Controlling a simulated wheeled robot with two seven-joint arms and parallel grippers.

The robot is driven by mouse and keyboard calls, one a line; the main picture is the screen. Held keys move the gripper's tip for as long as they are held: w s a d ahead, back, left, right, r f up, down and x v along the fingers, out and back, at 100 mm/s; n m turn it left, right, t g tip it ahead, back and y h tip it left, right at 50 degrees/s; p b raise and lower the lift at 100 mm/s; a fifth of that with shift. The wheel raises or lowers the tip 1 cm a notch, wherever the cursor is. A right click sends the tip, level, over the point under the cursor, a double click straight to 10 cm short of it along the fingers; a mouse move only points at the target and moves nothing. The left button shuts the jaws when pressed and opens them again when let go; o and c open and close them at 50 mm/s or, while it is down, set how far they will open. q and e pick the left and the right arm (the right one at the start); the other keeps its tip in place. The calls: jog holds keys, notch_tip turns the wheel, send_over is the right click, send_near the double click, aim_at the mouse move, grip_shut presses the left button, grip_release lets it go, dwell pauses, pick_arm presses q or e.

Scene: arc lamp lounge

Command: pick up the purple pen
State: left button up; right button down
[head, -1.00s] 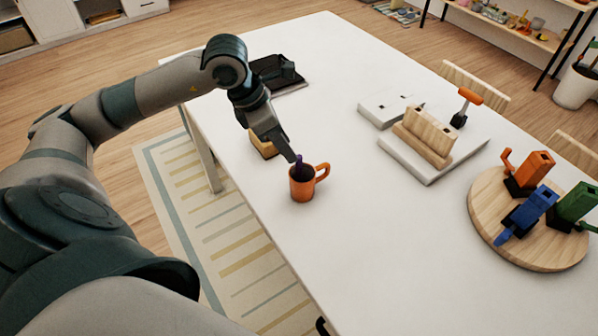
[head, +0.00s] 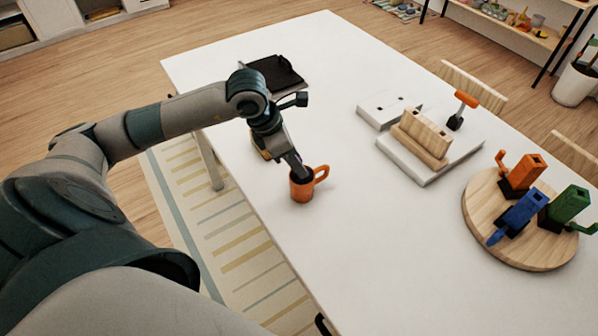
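An orange mug (head: 302,189) stands upright near the left edge of the white table, its handle to the right. My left gripper (head: 299,170) points down at the mug's mouth, its fingertips at or just inside the rim. Only a dark purplish bit at the mouth shows of what may be the purple pen; the gripper and the mug hide the rest. I cannot tell whether the fingers are closed on it. My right gripper is not in view.
A yellowish block (head: 258,151) is partly hidden behind my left gripper. A black tray (head: 274,72) lies farther back. A wooden block on a white base (head: 424,172) and a round wooden board (head: 478,222) with coloured holders stand right. The table's front middle is clear.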

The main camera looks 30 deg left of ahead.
pick_arm(q)
grip_shut()
jog(key=shift+r, duration=0.1)
jog(key=shift+r+b, duration=0.35)
jog(key=shift+r, duration=0.1)
notch_tip(320, 180, up, 7)
jog(key=b, duration=0.2)
jog(key=shift+r+b, duration=0.15)
jog(key=shift+b, duration=0.2)
jog(key=shift+r, duration=0.8)
